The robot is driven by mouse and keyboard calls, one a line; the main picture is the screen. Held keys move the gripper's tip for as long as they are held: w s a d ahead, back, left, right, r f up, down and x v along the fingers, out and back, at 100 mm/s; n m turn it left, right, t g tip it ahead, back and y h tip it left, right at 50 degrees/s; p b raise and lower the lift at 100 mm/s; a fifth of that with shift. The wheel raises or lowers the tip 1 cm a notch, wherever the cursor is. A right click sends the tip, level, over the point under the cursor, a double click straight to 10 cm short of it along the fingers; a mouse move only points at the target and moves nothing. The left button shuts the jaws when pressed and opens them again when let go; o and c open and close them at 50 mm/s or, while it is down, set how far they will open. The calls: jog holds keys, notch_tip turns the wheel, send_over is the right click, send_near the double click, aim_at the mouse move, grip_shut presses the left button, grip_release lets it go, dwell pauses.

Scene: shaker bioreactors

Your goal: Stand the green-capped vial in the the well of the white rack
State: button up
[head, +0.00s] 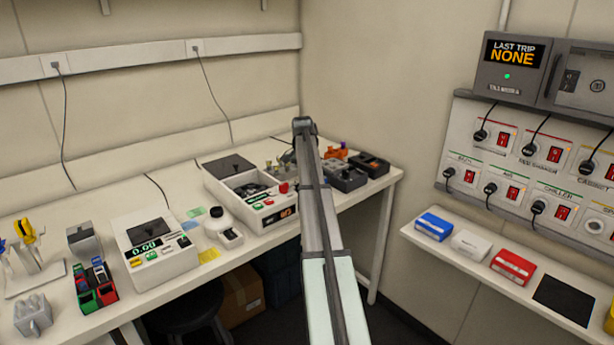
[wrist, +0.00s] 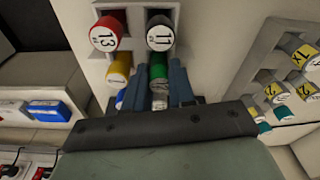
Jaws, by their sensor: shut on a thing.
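In the wrist view my gripper (wrist: 160,78) has its two blue-grey fingers on either side of a green-capped vial (wrist: 158,68), shut on it. The vial's lower part shows pale between the fingers. Just beyond it is a white rack (wrist: 134,20) with square openings. A red item labelled 13 (wrist: 105,34) and a black item labelled 11 (wrist: 160,34) show at this rack. I cannot tell whether the held vial touches the rack. In the head view my arm hides the gripper and the vial.
A second pale rack (wrist: 262,58) with several yellow-labelled vials stands at the right in the wrist view. A yellow item (wrist: 118,76) is left of the fingers. In the head view a shaker unit (head: 240,183) and dark grey blocks (head: 345,178) flank my arm on the bench.

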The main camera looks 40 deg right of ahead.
jog(key=shift+f, duration=0.25)
jog(key=o, duration=0.9)
jog(key=shift+r, duration=0.1)
jog(key=shift+r, duration=3.4)
